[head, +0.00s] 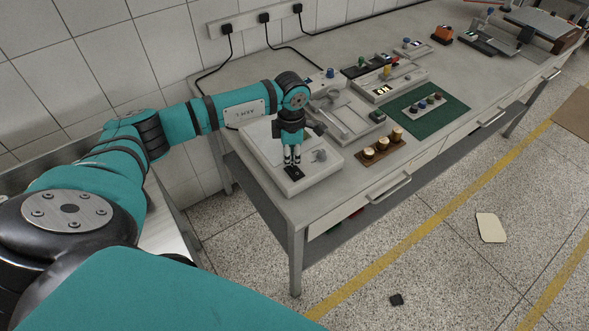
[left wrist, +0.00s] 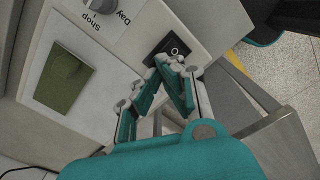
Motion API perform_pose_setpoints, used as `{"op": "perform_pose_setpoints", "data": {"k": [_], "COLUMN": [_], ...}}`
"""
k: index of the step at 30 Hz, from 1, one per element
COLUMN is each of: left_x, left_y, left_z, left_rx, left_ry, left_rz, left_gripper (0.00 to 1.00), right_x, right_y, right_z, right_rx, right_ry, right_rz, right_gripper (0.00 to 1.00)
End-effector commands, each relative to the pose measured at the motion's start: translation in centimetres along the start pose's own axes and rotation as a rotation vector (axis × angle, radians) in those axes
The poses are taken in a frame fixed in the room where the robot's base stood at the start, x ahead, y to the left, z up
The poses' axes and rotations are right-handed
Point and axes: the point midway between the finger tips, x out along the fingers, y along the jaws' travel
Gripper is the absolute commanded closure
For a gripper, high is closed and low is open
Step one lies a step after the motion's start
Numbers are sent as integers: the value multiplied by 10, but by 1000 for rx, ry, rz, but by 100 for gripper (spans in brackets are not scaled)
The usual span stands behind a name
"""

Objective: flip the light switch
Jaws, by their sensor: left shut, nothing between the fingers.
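The light switch (head: 293,173) is a small black rocker near the front edge of a pale box (head: 313,176) on the bench. In the left wrist view the switch (left wrist: 172,48) lies just beyond my fingertips and its rocker shows a small white mark. My left gripper (head: 292,160) points down directly over the switch, shut and empty. In the left wrist view its fingers (left wrist: 172,65) meet at the tips beside the switch. I cannot tell whether they touch it. My right gripper is not in view.
A grey knob (head: 319,156) sits beside the switch. The left wrist view shows a label (left wrist: 115,18) reading "Day" and "Shop" and a green pad (left wrist: 65,75). A brown tray of round pieces (head: 383,146) and a green mat (head: 428,108) lie to the right.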

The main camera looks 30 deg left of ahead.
Motion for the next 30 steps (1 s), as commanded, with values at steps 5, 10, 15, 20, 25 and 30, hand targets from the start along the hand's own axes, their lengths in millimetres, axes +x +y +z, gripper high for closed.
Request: {"op": "perform_pose_setpoints", "data": {"k": [5,10,15,20,25,30], "left_x": [4,6,9,11,14,16], "left_y": [0,0,0,0,0,0], "left_z": [0,0,0,0,0,0], "left_rx": [0,0,0,0,0,0], "left_ry": [0,0,0,0,0,0], "left_rz": [0,0,0,0,0,0], "left_gripper": [100,100,100,100,100,100], "right_x": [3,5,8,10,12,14], "right_y": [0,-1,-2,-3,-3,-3], "right_z": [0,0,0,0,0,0], "right_rx": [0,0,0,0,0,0], "right_ry": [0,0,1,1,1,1], "right_rz": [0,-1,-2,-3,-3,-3], "right_gripper": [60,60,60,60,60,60]}}
